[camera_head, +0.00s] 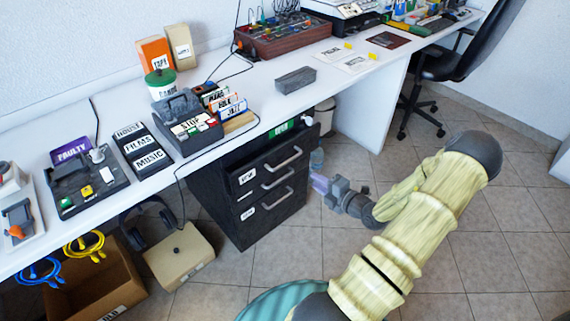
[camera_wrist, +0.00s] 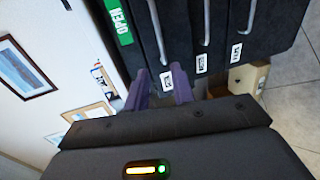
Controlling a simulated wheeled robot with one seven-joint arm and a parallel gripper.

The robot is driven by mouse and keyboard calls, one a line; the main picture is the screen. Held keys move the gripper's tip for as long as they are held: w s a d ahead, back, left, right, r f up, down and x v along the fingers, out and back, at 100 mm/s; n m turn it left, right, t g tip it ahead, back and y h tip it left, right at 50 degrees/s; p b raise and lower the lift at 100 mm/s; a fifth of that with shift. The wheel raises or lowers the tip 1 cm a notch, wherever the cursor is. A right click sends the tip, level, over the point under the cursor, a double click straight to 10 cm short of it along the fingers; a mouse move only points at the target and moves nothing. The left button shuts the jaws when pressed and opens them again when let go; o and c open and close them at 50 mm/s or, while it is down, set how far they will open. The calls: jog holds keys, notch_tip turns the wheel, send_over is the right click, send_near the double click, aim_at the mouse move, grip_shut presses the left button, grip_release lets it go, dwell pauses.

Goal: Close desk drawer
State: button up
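The black desk drawer unit (camera_head: 228,190) stands under the white desk, with three labelled drawer fronts and silver bar handles. Its top drawer (camera_head: 262,170) appears to stick out from the unit, with a dark gap behind its front. A green OPEN label (camera_head: 283,128) shows above it. In the wrist view the drawer fronts (camera_wrist: 178,35) appear turned sideways, with the green label (camera_wrist: 120,22) at the left. My gripper (camera_head: 319,184) is right of the drawer unit, near the fronts. Its purple fingers (camera_wrist: 160,78) are apart with nothing between them. Contact with a drawer cannot be told.
A beige box (camera_head: 180,258) and a cardboard box (camera_head: 95,285) stand on the floor left of the drawers. An office chair (camera_head: 450,65) is at the back right. Tiled floor right of my arm is clear.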

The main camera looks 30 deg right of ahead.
aim_at(285, 162)
jog(key=b+x, duration=0.4)
jog(key=x, duration=1.2)
jog(key=shift+w+a, duration=0.1)
jog(key=shift+w, duration=0.05)
jog(key=shift+c, duration=0.3)
grip_shut()
